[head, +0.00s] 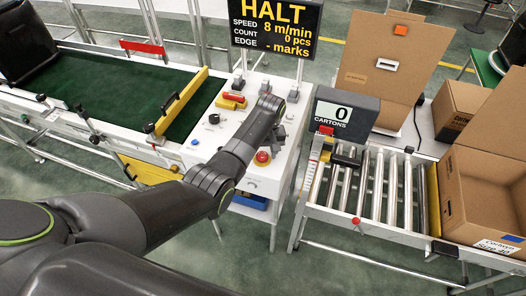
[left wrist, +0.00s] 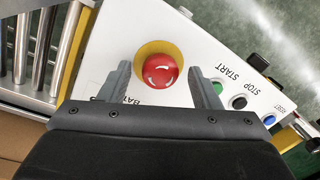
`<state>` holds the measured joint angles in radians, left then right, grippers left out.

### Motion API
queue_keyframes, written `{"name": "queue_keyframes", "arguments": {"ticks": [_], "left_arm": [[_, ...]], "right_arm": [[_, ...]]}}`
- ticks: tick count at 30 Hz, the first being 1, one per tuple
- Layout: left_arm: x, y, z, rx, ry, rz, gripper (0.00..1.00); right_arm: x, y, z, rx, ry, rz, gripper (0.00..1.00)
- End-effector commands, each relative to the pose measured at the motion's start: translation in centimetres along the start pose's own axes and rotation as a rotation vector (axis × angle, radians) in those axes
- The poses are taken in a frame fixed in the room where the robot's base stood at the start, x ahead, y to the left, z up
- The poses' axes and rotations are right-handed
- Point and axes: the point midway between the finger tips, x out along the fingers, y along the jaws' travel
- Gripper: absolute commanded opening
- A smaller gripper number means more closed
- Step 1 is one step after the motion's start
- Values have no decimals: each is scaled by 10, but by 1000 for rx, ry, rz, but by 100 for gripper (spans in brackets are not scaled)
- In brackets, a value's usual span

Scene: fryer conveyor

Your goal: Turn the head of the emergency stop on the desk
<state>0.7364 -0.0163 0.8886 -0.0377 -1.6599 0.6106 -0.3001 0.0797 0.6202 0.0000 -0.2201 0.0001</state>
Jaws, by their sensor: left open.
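The emergency stop (head: 262,158) has a red mushroom head on a yellow round plate. It sits near the front edge of the white control desk (head: 228,150). In the left wrist view the red head (left wrist: 160,71), with white arrows on it, shows between and beyond the fingertips. My left gripper (head: 280,100) is open, above the desk; its fingers (left wrist: 163,78) lie one on each side of the head in the wrist picture. They appear apart from it, and the height gap is hard to tell. My right gripper is not in view.
Green, black and blue buttons (left wrist: 239,102) sit beside the stop. A display sign (head: 275,28) reading HALT stands behind the desk. A green conveyor (head: 120,85) lies left; a roller table (head: 375,185) and open carton (head: 480,195) stand right, with a carton counter (head: 343,113) between.

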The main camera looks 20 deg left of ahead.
Motion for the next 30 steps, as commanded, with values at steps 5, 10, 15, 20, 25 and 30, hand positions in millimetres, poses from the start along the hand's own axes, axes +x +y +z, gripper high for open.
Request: {"name": "queue_keyframes", "arguments": {"ticks": [5, 10, 15, 20, 25, 30], "left_arm": [[0, 0, 0, 0, 0, 0, 57], [0, 0, 0, 0, 0, 0, 39], [0, 0, 0, 0, 0, 0, 17], [0, 0, 0, 3, 1, 0, 12], [-2, 0, 0, 39, 5, 0, 12], [-4, 0, 0, 129, 14, -1, 12]], "right_arm": [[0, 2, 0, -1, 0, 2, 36], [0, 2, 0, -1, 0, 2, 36], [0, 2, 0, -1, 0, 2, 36], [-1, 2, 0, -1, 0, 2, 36], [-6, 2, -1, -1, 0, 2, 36], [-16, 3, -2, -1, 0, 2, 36]]}}
